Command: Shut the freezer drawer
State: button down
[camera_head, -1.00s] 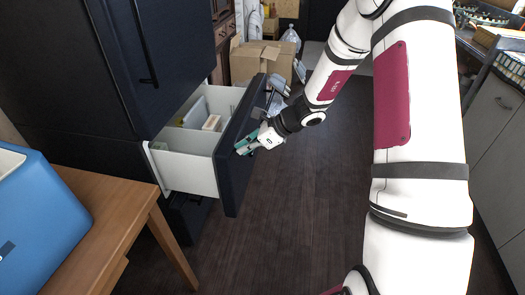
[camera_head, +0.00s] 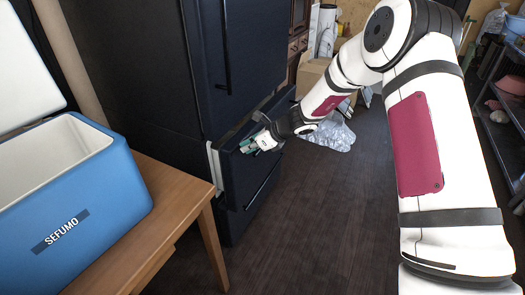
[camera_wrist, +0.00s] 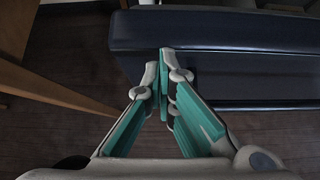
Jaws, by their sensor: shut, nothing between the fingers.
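The freezer drawer (camera_head: 245,165) is the dark blue drawer low in the tall dark fridge-freezer (camera_head: 160,70). It stands out only a little; a narrow strip of its white side (camera_head: 215,165) shows at the left. Its contents are hidden. In the wrist view the drawer's dark front and top edge (camera_wrist: 230,32) cross the upper right. My gripper (camera_head: 249,146) is at the front of the drawer near its top edge, with its green-lined fingers together and nothing between them. In the wrist view the fingertips (camera_wrist: 165,52) are at the drawer front; contact is hard to tell.
A wooden table (camera_head: 165,205) stands at the left, with an open blue cooler (camera_head: 70,205) on it. A cardboard box (camera_head: 312,75) and clear plastic bags (camera_head: 330,135) are on the floor behind my arm. A dark shelf rack (camera_head: 500,130) is at the right. The middle floor is clear.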

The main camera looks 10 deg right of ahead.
aim_at(232, 142)
jog(key=w+a, duration=0.2)
jog(key=a, duration=0.1)
jog(key=w+a+p, duration=0.1)
jog(key=shift+a, duration=0.3)
jog(key=shift+w+a, duration=0.15)
jog(key=shift+a, duration=0.1)
